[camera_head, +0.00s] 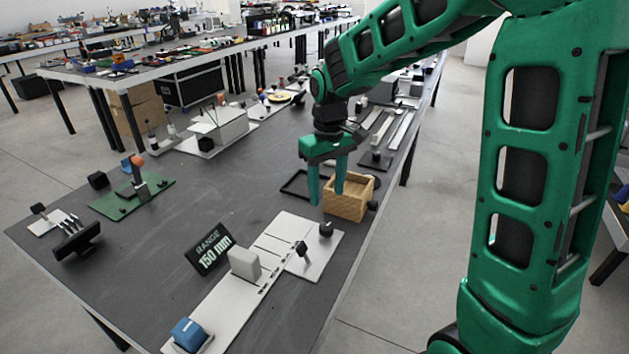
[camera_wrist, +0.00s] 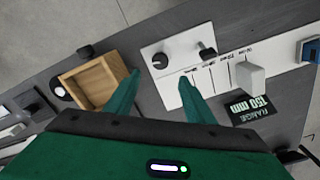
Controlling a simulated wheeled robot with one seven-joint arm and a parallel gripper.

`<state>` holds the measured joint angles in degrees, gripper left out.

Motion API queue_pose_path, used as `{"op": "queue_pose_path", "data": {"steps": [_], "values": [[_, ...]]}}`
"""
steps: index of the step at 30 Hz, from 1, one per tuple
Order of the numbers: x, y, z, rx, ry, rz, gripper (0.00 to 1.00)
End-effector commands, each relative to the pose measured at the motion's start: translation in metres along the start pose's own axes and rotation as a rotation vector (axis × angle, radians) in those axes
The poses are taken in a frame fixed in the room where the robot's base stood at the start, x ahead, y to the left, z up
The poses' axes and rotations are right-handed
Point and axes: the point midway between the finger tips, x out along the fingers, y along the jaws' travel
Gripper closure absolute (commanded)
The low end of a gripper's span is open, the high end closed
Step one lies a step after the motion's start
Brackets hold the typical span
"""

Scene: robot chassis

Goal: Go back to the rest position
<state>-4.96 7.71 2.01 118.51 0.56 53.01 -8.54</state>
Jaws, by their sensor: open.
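My green gripper (camera_head: 327,189) hangs from my green arm over the dark table (camera_head: 130,270), pointing down. Its two fingers are apart with nothing between them. In the head view the fingers are in front of and beside a wooden box (camera_head: 349,196). In the wrist view the fingertips (camera_wrist: 160,82) show between the wooden box (camera_wrist: 90,85) on the left and a white plate with black knobs (camera_wrist: 182,57) on the right. The box looks empty.
A long white board (camera_head: 230,295) carries a grey block (camera_head: 245,264), a blue block (camera_head: 188,335) and black knobs. A green plate (camera_head: 132,199) and black parts lie left.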

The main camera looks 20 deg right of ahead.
Motion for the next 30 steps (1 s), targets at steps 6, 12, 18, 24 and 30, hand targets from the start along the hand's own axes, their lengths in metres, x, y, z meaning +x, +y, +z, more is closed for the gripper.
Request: {"op": "queue_pose_path", "data": {"steps": [6,12,18,24,30], "values": [[-0.003,0.005,0.006,0.017,0.001,0.004,0.51],[-0.019,0.039,0.055,0.144,0.001,0.023,0.51],[-0.034,0.074,0.129,0.33,-0.002,0.037,0.51],[-0.039,0.091,0.204,0.512,-0.004,0.035,0.51],[-0.035,0.093,0.273,0.68,-0.005,0.017,0.51]]}}
